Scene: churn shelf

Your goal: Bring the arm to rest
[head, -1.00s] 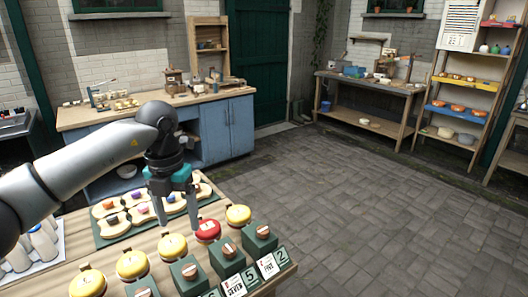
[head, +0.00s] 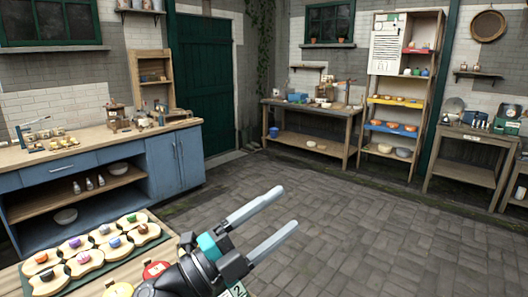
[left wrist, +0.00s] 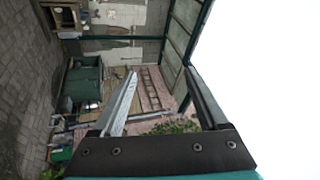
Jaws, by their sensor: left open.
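My left gripper (head: 286,208) rises from the bottom middle of the head view, its two pale fingers spread apart and pointing up and to the right. It is open and nothing is between the fingers. It appears in front of the paved floor (head: 330,200), beyond the near table's edge. In the left wrist view the open fingers (left wrist: 162,73) frame a far scene with a green bin, a glazed roof and bright sky. My right gripper is in neither view.
The near table holds a green board (head: 158,238) with several cream pieces, and a red round item (head: 156,270) close to my wrist. A blue cabinet bench (head: 178,162) stands left. A shelf rack (head: 400,110) and benches line the back. The middle floor is clear.

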